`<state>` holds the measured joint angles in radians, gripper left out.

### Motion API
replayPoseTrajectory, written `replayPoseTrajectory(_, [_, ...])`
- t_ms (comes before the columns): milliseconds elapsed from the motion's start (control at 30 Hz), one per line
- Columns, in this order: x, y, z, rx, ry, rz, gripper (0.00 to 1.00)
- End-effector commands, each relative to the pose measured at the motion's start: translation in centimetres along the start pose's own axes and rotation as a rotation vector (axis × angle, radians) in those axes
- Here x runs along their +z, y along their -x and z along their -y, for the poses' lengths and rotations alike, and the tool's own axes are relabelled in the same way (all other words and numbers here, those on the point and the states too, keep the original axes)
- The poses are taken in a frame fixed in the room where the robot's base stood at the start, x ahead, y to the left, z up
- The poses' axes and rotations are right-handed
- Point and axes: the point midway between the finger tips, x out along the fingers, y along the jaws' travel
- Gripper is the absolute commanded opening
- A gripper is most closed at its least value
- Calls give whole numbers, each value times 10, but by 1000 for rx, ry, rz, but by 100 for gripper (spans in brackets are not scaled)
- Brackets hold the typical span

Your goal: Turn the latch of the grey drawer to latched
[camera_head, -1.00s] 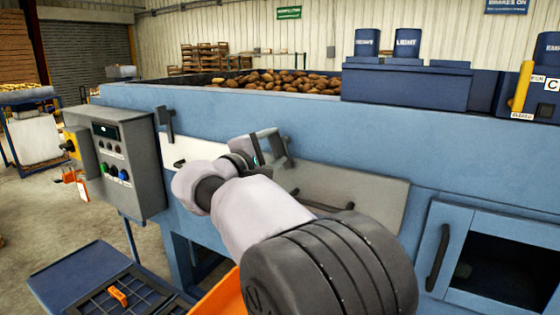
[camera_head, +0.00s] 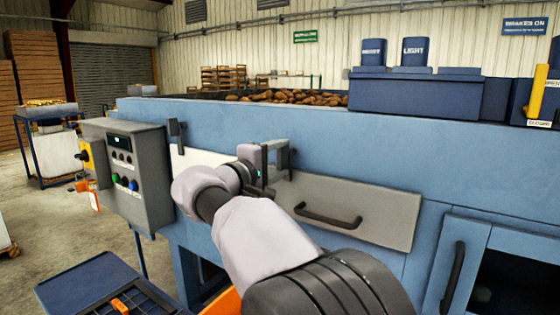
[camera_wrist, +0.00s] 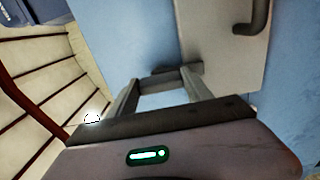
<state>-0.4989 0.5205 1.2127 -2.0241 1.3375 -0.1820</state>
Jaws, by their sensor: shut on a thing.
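The grey drawer (camera_head: 375,210) is a flat grey front in the blue machine, with a dark bar handle (camera_head: 328,216). It also shows in the wrist view (camera_wrist: 222,45). Its dark latch sits by the drawer's upper left corner, mostly hidden by my gripper in the head view. In the wrist view the latch (camera_wrist: 176,69) lies between and across my fingertips. My gripper (camera_head: 278,153) is shut on the latch, its two grey fingers on either side of it in the wrist view (camera_wrist: 164,80). The latch's exact angle is hard to tell.
A white drawer front (camera_head: 205,157) with its own dark latch (camera_head: 176,134) is left of the grey one. A grey control box (camera_head: 138,170) juts out further left. A blue door with a dark handle (camera_head: 452,280) is at right. Potatoes (camera_head: 290,97) lie on top.

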Motion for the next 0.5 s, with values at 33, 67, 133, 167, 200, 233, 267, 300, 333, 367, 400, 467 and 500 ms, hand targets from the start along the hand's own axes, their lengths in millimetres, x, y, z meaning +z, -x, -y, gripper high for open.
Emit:
replayPoseTrajectory(33, [0,0,0,-2,-3,1,0])
replayPoseTrajectory(67, [0,0,0,-2,-3,1,0])
replayPoseTrajectory(133, [0,0,0,-2,-3,1,0])
replayPoseTrajectory(167, [0,0,0,-2,-3,1,0])
replayPoseTrajectory(200, [0,0,0,-2,-3,1,60])
replayPoseTrajectory(233, [0,0,0,-1,-3,1,66])
replayPoseTrajectory(267, [0,0,0,-1,-3,1,72])
replayPoseTrajectory(300, [0,0,0,-1,-2,1,80])
replayPoseTrajectory(333, [0,0,0,-1,-2,1,80])
replayPoseTrajectory(367, [0,0,0,-1,-2,1,80])
replayPoseTrajectory(400, [0,0,0,-1,-2,1,80])
replayPoseTrajectory(467, [0,0,0,-1,-1,1,80])
replayPoseTrajectory(500, [0,0,0,-1,-1,1,80])
